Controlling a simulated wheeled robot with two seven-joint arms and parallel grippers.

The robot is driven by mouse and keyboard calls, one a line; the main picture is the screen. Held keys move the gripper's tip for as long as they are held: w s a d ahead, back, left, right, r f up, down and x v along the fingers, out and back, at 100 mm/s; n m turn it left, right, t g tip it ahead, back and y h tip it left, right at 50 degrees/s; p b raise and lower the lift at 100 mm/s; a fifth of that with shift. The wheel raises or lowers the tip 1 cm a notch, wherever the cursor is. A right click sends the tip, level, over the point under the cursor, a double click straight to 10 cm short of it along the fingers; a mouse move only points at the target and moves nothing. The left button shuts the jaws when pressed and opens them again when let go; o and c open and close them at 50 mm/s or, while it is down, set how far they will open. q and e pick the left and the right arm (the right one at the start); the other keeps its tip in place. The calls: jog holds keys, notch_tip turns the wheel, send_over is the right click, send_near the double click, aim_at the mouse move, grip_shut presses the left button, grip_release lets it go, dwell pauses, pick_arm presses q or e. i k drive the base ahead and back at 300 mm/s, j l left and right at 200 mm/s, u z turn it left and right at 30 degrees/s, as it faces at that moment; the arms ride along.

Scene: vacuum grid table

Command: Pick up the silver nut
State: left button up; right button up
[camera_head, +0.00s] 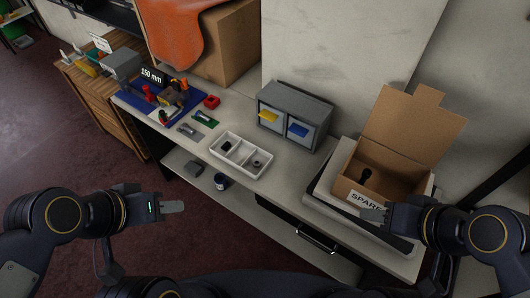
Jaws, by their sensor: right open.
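A small grey ring-like part (257,163), which looks like the silver nut, lies in the right compartment of a white divided tray (226,160) on the table. My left gripper (174,207) is left of and below the tray in the picture, out over the floor and apart from the nut. Its fingers are seen edge-on, so its opening is unclear. My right gripper (372,214) is open near the front of the cardboard box, to the right of the tray and apart from the nut.
A grey drawer unit (311,104) with yellow and blue parts stands behind the tray. An open cardboard box (381,174) labelled SPARE holds a dark object. A blue mat (160,104) with tools lies at left. A lower shelf (185,163) holds a dark cup (221,181).

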aim_at(255, 161)
jog(key=i+j+z, duration=0.1)
jog(key=j, duration=0.3)
jog(key=i+j+z, duration=0.15)
jog(key=j, duration=0.2)
jog(key=i+j+z, duration=0.1)
jog(key=j, duration=0.35)
jog(key=i+j+z, duration=0.15)
jog(key=j, duration=0.25)
jog(key=i+j+z, duration=0.1)
jog(key=j, duration=0.3)
